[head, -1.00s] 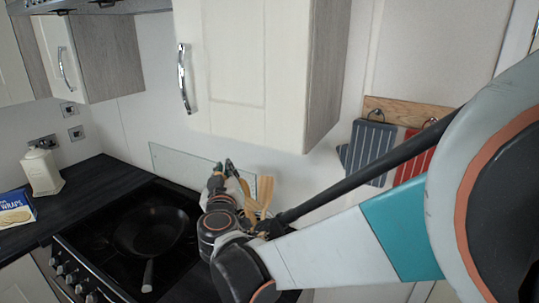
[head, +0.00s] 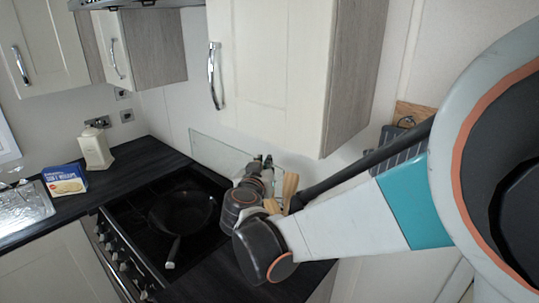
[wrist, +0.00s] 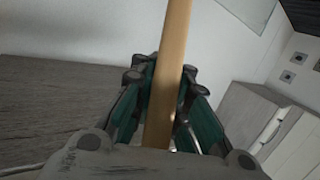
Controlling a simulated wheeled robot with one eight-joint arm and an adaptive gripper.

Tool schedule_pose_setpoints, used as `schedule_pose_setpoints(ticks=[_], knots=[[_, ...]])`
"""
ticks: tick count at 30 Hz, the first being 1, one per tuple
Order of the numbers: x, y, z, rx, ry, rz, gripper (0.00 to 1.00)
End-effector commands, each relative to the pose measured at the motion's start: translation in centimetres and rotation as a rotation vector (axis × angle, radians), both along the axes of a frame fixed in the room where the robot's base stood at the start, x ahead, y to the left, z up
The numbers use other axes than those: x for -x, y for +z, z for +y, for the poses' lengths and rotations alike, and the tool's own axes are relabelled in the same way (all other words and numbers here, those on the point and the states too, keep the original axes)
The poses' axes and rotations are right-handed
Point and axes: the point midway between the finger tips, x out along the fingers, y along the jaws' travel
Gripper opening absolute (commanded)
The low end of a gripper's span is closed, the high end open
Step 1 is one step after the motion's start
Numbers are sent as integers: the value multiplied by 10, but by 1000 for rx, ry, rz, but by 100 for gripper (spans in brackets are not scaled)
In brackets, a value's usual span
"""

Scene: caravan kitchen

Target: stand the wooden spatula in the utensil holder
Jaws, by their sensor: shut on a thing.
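My gripper (wrist: 166,95) is shut on the pale wooden shaft of the wooden spatula (wrist: 173,45). The shaft runs between the green finger pads and out of the top of the wrist view; the spatula's ends are not clear there. In the head view my gripper (head: 263,162) is above the counter at the right of the hob, in front of the glass splashback, and what it holds is hard to make out. Wooden utensils (head: 290,186) show just behind my arm. The utensil holder is hidden by my arm.
A black pan (head: 182,212) sits on the hob (head: 143,212). A wall cupboard (head: 275,75) hangs above my gripper. The glass splashback (head: 215,152) stands behind. A food box (head: 65,180) and cream canister (head: 96,150) stand on the left counter.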

Motion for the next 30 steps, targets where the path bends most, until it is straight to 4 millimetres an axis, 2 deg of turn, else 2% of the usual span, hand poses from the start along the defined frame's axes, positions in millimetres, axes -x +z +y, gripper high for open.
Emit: schedule_pose_setpoints(ticks=[30], knots=[[-25, -61, -9, 0, 1, -1, 0]])
